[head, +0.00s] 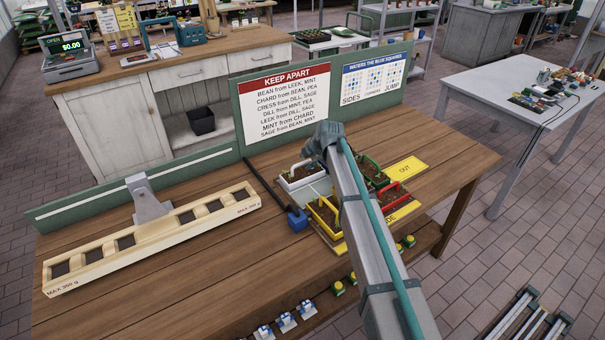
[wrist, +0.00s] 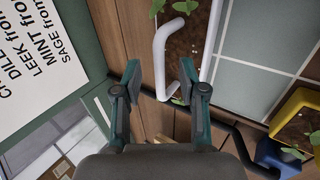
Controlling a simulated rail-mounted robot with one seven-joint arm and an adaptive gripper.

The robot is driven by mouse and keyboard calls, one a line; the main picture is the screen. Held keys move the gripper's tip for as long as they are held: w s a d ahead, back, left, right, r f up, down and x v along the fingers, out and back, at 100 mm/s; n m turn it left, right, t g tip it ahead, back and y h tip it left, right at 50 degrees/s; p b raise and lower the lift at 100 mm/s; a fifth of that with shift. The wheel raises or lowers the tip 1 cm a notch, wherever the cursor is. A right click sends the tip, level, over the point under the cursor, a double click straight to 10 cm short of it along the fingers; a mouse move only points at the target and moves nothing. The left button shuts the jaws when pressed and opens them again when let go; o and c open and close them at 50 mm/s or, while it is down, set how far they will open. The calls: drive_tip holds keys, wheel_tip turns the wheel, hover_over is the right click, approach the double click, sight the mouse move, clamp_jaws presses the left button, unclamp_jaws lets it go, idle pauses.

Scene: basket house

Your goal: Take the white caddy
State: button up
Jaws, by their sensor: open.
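The white caddy (head: 301,181) stands on the tiled tray area of the wooden bench, beside the yellow caddy. It holds dark soil and green seedlings. In the wrist view its white handle (wrist: 159,50) runs down between my open fingertips (wrist: 160,75), with a finger on each side and visible gaps. I cannot tell how far the handle is in depth from the fingers. Its soil and white rim (wrist: 211,45) lie to the right of the handle. In the head view my arm end is just above and right of the caddy; my fingers are hard to make out there.
A yellow caddy (head: 323,219), a red-rimmed caddy (head: 396,200) and a green one (head: 376,168) stand close by. A dark rod with a blue block (head: 297,220) lies left of them. The rule board (head: 284,105) rises behind. A long wooden balance (head: 150,240) occupies the left.

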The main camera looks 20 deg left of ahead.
sight(303, 170)
drive_tip(key=shift+x, duration=1.4)
clamp_jaws()
